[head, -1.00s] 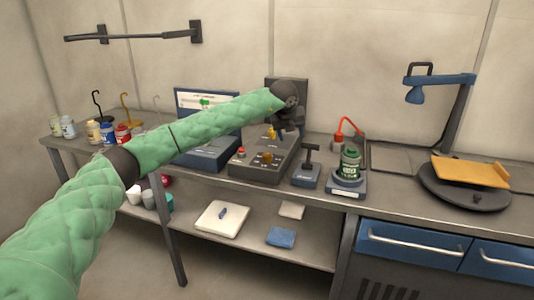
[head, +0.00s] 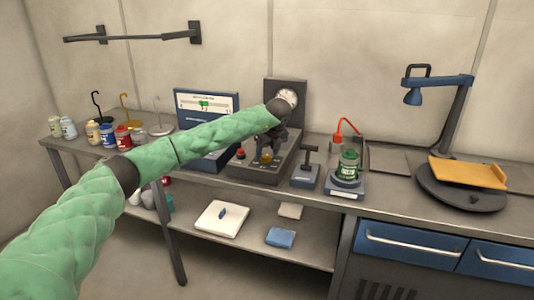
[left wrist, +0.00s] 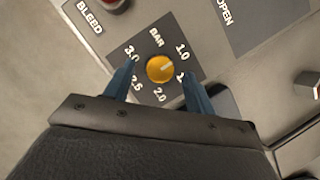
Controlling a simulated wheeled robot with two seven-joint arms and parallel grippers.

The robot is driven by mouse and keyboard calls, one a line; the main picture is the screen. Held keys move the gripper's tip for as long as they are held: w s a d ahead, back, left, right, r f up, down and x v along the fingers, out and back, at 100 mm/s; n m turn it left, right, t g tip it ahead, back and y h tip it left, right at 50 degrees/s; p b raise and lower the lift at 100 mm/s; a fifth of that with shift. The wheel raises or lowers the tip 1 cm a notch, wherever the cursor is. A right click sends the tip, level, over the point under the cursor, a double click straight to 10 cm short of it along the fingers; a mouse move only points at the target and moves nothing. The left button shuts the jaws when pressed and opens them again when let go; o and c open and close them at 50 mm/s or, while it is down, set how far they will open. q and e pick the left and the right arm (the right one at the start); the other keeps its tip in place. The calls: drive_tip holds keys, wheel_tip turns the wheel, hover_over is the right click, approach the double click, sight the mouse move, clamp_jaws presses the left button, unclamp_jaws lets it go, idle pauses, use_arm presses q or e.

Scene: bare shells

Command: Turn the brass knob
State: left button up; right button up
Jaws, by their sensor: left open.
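The brass knob (left wrist: 160,68) sits on a dark square dial plate marked BAR, with numbers such as 1.0, 2.0, 2.5 and 3.0 around it. A pale pointer line on it points up and right in the left wrist view, toward the 1.0 side. In the head view the knob (head: 266,158) shows at the front of the grey control panel (head: 250,174). My left gripper (left wrist: 158,84) is open, its two blue fingers on either side of the knob in the picture. I cannot tell whether they touch it. My right gripper is not in view.
A red button (head: 240,153) marked BLEED (left wrist: 89,17) is beside the dial. A round gauge (head: 287,97) stands behind the panel. A small lever stand (head: 306,174) and a green jar (head: 348,164) are to the right; a blue meter (head: 206,104) is to the left.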

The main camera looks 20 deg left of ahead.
use_arm(q)
drive_tip(key=shift+x, duration=0.85)
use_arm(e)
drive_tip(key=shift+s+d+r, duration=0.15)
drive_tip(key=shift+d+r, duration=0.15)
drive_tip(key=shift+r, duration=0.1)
use_arm(q)
drive_tip(key=c, duration=1)
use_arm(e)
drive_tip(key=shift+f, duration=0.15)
